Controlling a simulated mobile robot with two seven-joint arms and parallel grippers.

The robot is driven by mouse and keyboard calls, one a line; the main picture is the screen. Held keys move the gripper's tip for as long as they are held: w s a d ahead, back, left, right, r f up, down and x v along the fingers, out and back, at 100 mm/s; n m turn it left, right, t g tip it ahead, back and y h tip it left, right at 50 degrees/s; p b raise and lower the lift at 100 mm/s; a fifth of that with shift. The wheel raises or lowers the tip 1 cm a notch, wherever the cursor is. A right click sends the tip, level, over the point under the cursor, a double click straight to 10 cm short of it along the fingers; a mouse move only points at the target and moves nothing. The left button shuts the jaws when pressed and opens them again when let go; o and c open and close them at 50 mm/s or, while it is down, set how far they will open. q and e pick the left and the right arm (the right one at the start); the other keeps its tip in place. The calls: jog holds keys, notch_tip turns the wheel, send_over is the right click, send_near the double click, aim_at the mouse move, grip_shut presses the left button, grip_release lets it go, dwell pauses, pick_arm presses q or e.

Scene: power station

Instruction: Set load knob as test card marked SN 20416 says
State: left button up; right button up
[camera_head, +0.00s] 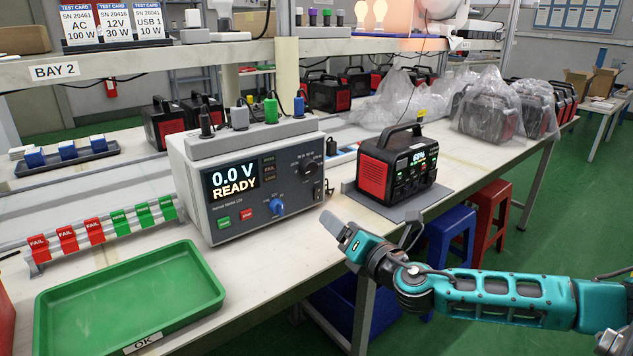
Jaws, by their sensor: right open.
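The test card marked SN 20416 (117,22) stands on the upper shelf between two other test cards and reads 12V, 30 W. The grey tester box (190,187) on the bench shows 0.0 V READY. Its front has a black dial knob (308,168) at upper right and a blue knob (277,206) lower down; their small markings are too fine to read, so I cannot tell which is the load knob. My right gripper (371,228) is open and empty, in front of the bench edge, right of the tester and apart from it. My left gripper is not in view.
A red and black power station (375,178) stands on a grey mat right of the tester. A green OK tray (130,295) and a rail of FAIL and PASS tags (97,230) lie to the left. Blue and red stools (447,235) stand beside the bench.

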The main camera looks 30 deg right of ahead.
aim_at(312, 171)
jog(key=w+d+r+n+y, duration=0.25)
jog(key=d+r+n, duration=0.25)
jog(key=n, duration=0.4)
jog(key=w, duration=0.4)
jog(key=w+a, duration=0.1)
jog(key=w, duration=0.7)
jog(key=shift+w+a+f, duration=0.1)
jog(key=shift+w+a, duration=0.2)
jog(key=c, duration=1)
